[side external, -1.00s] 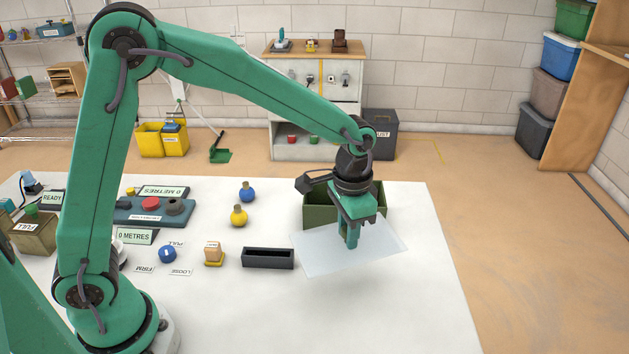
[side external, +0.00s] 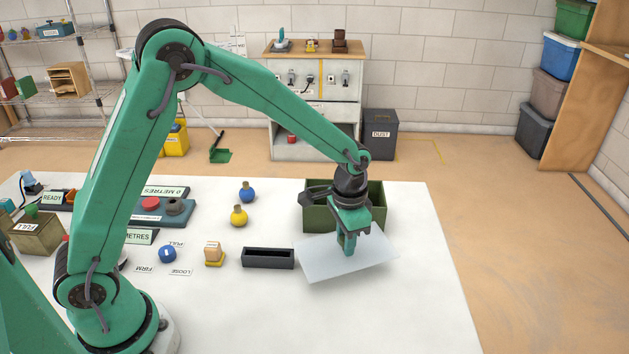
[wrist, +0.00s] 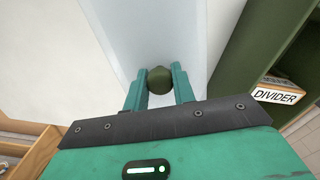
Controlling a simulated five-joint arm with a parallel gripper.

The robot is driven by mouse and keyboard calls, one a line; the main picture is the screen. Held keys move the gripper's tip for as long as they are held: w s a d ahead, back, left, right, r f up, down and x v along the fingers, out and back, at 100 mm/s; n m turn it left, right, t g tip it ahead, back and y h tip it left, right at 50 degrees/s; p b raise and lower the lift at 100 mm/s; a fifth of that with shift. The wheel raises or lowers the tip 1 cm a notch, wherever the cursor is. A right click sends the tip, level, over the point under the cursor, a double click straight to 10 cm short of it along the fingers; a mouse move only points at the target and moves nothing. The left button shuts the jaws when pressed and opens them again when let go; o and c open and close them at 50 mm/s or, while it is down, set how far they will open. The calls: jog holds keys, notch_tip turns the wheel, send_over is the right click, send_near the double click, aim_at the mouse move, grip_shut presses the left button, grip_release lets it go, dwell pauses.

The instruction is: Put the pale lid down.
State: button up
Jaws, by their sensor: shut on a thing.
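The pale lid (side external: 335,267) is a thin, whitish, see-through sheet in front of the green box, slightly turned on the white table's right part. My gripper (side external: 347,247) points down at its middle. In the wrist view my gripper (wrist: 160,88) is shut on the lid's round olive knob (wrist: 160,78), with a finger on each side. The lid (wrist: 150,30) spreads out beyond the fingers in that view. I cannot tell whether the lid touches the table or hangs just above it.
The open olive-green box (side external: 316,219) stands directly behind the lid; a block labelled DIVIDER (wrist: 280,92) shows in it. A black tray (side external: 268,258) lies close to the lid's left. The white table (side external: 420,310) is bare at front and right.

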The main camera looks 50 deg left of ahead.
jog(key=shift+f, duration=0.7)
jog(key=o, duration=1)
jog(key=shift+r, duration=0.1)
notch_tip(320, 180, up, 13)
dwell(0.8)
